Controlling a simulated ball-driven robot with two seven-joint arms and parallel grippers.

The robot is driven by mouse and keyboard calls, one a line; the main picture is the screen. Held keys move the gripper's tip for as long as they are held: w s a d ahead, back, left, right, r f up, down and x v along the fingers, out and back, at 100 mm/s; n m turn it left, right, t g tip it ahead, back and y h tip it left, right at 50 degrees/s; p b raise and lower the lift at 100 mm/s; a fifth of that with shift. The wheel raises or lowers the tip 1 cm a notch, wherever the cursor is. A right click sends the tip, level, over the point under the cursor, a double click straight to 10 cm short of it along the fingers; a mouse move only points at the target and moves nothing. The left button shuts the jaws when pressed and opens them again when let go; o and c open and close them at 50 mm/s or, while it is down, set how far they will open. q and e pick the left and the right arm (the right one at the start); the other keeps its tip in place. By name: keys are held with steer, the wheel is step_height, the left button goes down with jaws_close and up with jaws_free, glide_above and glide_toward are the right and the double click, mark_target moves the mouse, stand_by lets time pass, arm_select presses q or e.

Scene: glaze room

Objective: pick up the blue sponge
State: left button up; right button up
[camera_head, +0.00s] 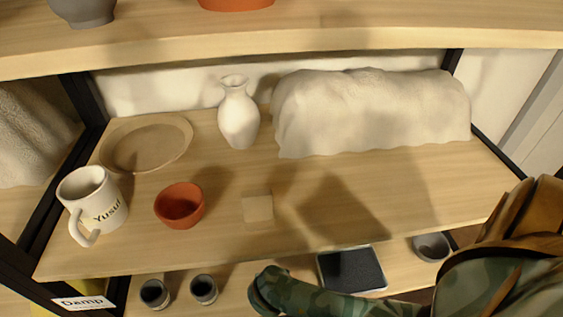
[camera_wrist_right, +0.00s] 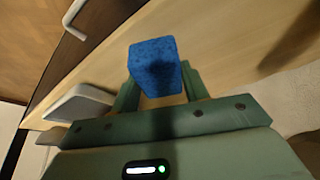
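The blue sponge (camera_wrist_right: 155,66) shows in the right wrist view, between the two green fingers of my right gripper (camera_wrist_right: 162,82). The fingers touch its sides, and the gripper looks shut on it. Pale wood shows behind and around the sponge; how high it is above the wood cannot be told. In the head view I do not see the sponge or my right gripper's fingers; my camouflage-patterned arm covers the lower right. My left gripper is in neither view.
The middle shelf (camera_head: 330,220) holds a mug (camera_head: 103,212), red bowl (camera_head: 180,205), plate (camera_head: 147,145), white vase (camera_head: 239,115), square tile (camera_head: 258,208) and draped cloth (camera_head: 370,110). Below are dark cups (camera_head: 204,289), a black tray (camera_head: 350,268) and a grey bowl (camera_head: 431,247).

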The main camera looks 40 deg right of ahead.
steer(key=shift+c, duration=0.3)
